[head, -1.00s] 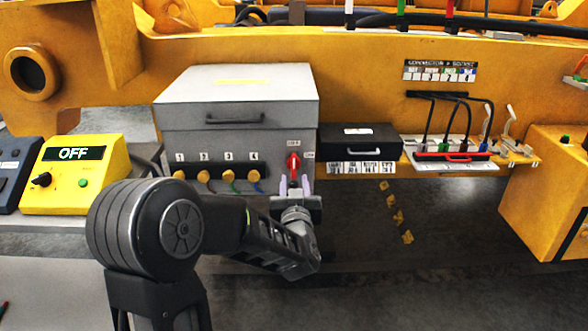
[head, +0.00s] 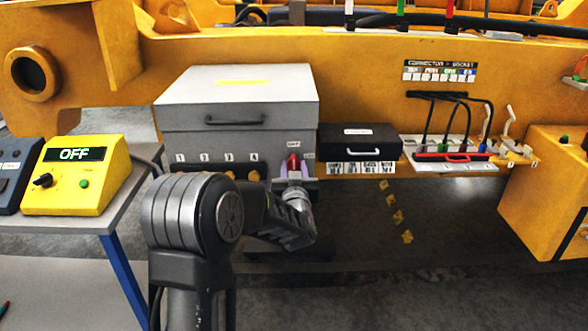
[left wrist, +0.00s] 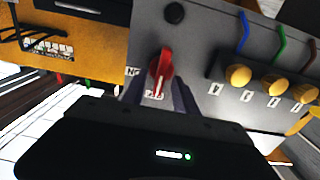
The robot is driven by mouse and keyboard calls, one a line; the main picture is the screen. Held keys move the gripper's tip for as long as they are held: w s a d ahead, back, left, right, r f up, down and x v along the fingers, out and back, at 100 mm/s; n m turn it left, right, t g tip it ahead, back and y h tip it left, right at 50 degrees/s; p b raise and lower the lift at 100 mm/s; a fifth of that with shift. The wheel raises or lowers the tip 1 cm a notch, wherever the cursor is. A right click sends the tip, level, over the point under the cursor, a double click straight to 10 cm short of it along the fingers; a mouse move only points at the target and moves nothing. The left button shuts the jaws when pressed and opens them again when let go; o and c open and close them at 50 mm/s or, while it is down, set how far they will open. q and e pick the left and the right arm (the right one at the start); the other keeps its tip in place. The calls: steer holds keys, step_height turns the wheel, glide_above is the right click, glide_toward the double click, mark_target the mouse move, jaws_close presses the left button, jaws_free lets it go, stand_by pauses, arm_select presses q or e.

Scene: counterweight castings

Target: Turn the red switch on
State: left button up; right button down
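The red switch (head: 293,163) is a rotary knob on the front of the grey box (head: 236,140), with an OFF label above it and an ON label to its right. In the left wrist view, which is upside down, the red switch (left wrist: 162,66) has its pointer towards the OFF label. My left gripper (head: 293,170) is open, its fingertips on either side of the knob's lower part. The left wrist view also shows the gripper (left wrist: 158,88) with both fingers apart; whether they touch the knob cannot be told. My right gripper is not in view.
A yellow box (head: 100,190) on the left table displays OFF. A numbered row of yellow connectors (left wrist: 272,86) sits beside the switch. A black case (head: 358,142) stands to the right, with a cable panel (head: 455,155) beyond it.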

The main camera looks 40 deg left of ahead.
arm_select(q)
jaws_close()
stand_by(0.8)
steer(key=m, duration=0.1)
steer(key=m+p, duration=0.1)
steer(key=m, duration=0.2)
steer(key=shift+w+d+p, duration=0.15)
steer(key=shift+d+p, duration=0.1)
steer(key=shift+p, duration=0.15)
steer(key=m+p, duration=0.1)
steer(key=m, duration=0.1)
steer(key=m+p, duration=0.1)
steer(key=m, duration=0.2)
steer(key=shift+w+d+f, duration=0.1)
steer(key=shift+d, duration=0.05)
steer(key=m+p, duration=0.1)
steer(key=m, duration=0.1)
steer(key=m+p, duration=0.1)
steer(key=m, duration=0.2)
steer(key=shift+d+f+p, duration=0.1)
steer(key=shift+f+p, duration=0.1)
steer(key=shift+p, duration=0.15)
steer(key=shift+f+m+p, duration=0.15)
steer(key=shift+m+p, duration=0.2)
steer(key=shift+m, duration=0.65)
steer(key=shift+f+m+p, duration=0.15)
steer(key=shift+m+p, duration=0.2)
steer(key=shift+m, duration=0.65)
jaws_free()
